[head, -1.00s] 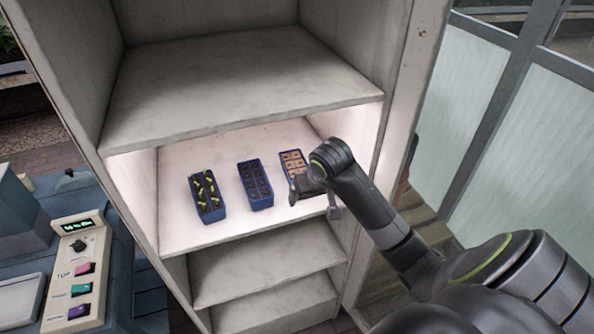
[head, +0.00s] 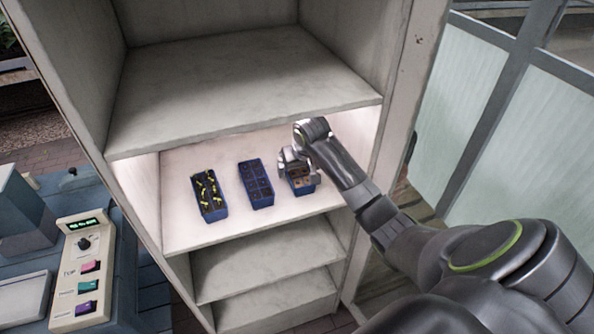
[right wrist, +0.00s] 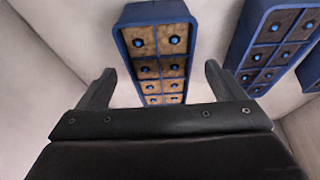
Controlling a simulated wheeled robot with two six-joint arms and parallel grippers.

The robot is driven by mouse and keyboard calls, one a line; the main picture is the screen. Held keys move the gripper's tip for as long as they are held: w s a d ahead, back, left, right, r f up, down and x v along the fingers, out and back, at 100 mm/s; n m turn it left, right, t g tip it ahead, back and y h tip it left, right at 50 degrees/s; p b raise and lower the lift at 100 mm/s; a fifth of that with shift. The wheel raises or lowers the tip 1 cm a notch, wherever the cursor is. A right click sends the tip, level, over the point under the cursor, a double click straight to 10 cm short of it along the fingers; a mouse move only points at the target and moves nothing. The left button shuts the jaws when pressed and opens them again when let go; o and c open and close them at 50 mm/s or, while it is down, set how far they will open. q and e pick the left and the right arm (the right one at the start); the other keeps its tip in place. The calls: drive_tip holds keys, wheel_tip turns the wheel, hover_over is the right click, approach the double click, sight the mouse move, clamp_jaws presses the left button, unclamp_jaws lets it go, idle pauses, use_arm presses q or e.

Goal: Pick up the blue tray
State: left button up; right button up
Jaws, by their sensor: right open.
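Three blue trays stand in a row on the lit shelf. The right-hand blue tray (head: 304,190) has tan-filled compartments and is partly hidden by my right gripper (head: 294,167). The middle blue tray (head: 256,184) holds dark contents, and the left blue tray (head: 209,196) holds dark contents with yellow bits. My left gripper is not in view.
The shelf board above (head: 245,85) hangs close over the trays and my right wrist. The cabinet's right side wall (head: 405,110) stands beside my forearm. Lower shelves (head: 265,260) are empty. A control panel (head: 82,270) with coloured buttons is at the left.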

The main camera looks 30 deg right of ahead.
drive_tip(key=shift+x, duration=1.45)
drive_tip(key=shift+s, duration=0.1)
drive_tip(key=c, duration=1.1)
